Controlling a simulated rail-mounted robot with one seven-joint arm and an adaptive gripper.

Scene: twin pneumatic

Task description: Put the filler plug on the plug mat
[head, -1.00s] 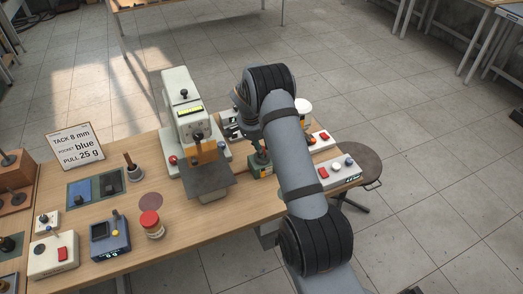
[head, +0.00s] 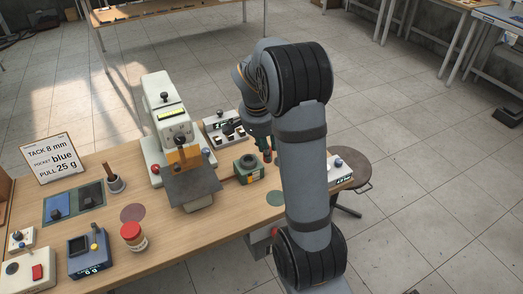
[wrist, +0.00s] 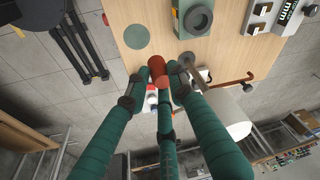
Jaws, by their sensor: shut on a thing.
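My gripper (wrist: 160,77) is shut on a red-brown cylinder, the filler plug (wrist: 157,66), held between the fingertips in the wrist view. In the head view the plug (head: 267,156) shows small under my gripper (head: 265,145), partly hidden by my arm. A flat green round mat, which looks like the plug mat (wrist: 136,36), lies bare on the table; it also shows in the head view (head: 275,198). The plug appears above the table, apart from the mat. The green block with a round dark opening (head: 248,167) stands to the left of the plug.
A pale press with a grey plate (head: 192,184) stands left of the green block. A grey fixture (head: 224,128) stands behind it. A maroon round mat (head: 132,212) and a red-lidded jar (head: 132,235) are further left. A round stool (head: 345,169) stands beyond the table's right edge.

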